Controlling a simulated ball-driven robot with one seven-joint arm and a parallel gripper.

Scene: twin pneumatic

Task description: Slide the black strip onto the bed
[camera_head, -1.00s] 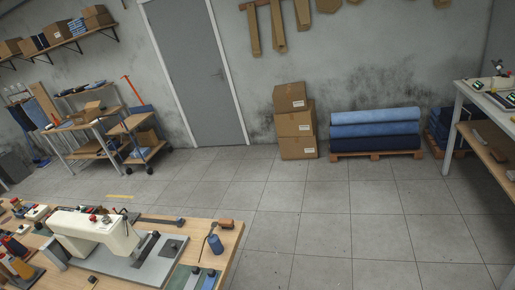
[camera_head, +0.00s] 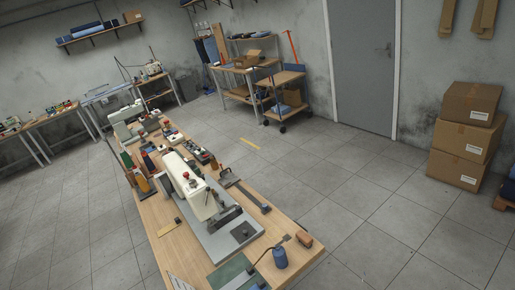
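A long dark strip-like piece (camera_head: 250,195) lies on the wooden worktable, right of the white sewing machine (camera_head: 187,185). It has a thicker dark block at each end; I cannot tell for sure that it is the black strip. The machine stands on a flat grey bed (camera_head: 218,243), which carries a small dark square plate (camera_head: 243,232) near its front end. The strip-like piece lies apart from the bed, beside its right edge. My gripper is not in view.
The worktable (camera_head: 308,258) also holds a blue spool (camera_head: 280,258), a brown block (camera_head: 304,240), a green mat (camera_head: 232,270) and several small tools. Cardboard boxes (camera_head: 465,135) stand at the right. The tiled floor (camera_head: 365,225) between is clear.

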